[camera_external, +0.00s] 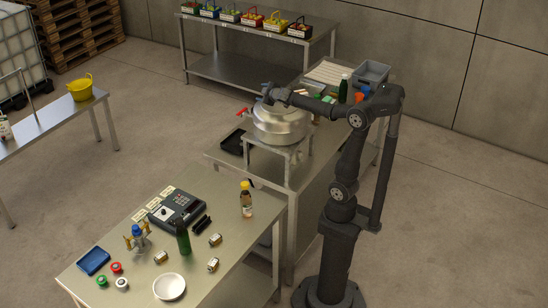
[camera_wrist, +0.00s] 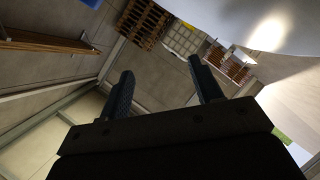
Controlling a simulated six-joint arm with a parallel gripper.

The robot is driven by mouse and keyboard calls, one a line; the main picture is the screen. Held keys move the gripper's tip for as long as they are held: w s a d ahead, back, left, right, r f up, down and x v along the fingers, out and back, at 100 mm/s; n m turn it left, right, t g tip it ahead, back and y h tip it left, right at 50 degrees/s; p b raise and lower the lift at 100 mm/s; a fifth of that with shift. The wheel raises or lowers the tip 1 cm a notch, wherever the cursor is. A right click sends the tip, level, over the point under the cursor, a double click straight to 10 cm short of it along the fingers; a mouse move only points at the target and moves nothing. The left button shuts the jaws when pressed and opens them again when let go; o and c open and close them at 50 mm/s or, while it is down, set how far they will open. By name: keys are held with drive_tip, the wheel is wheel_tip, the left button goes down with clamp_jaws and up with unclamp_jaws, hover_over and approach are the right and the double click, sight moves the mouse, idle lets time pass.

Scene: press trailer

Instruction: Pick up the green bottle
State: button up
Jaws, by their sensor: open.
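A dark green bottle (camera_external: 183,238) stands upright on the front metal table, between a keypad device and a white bowl. A second dark green bottle (camera_external: 343,90) stands on the back bench, beside my arm. My gripper (camera_external: 268,94) is above the large metal vessel, far from the front bottle and left of the back one. In the wrist view my gripper (camera_wrist: 163,88) has its two fingers spread, with nothing between them. No green bottle can be made out in the wrist view.
The large metal vessel (camera_external: 280,122) stands on a small stand below my gripper. The front table (camera_external: 215,285) also holds a white bowl (camera_external: 169,287), a keypad device (camera_external: 177,209), an amber bottle with a yellow cap (camera_external: 246,200) and several small jars. A grey bin (camera_external: 371,72) is on the back bench.

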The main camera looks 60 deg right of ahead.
drive_tip(key=w+a+f+n+g+y, duration=0.1)
drive_tip(key=w+a+g+y, duration=0.15)
drive_tip(key=a, duration=0.85)
drive_tip(key=w+a+f+n+g+y, duration=0.15)
drive_tip(key=w+a, duration=0.25)
drive_tip(key=a, duration=0.7)
drive_tip(key=w+a+f+n+g+y, duration=0.1)
drive_tip(key=w+a+y, duration=0.15)
drive_tip(key=a, duration=0.85)
drive_tip(key=n+g+y, duration=0.3)
drive_tip(key=n+g, duration=0.3)
drive_tip(key=g, duration=0.1)
approach(180, 220)
drive_tip(key=x, duration=0.5)
drive_tip(key=shift+w+f, duration=0.15)
drive_tip(key=shift+w, duration=0.05)
drive_tip(key=shift+x, duration=3)
drive_tip(key=shift+s+a, duration=0.1)
drive_tip(key=shift+s, duration=0.05)
clamp_jaws()
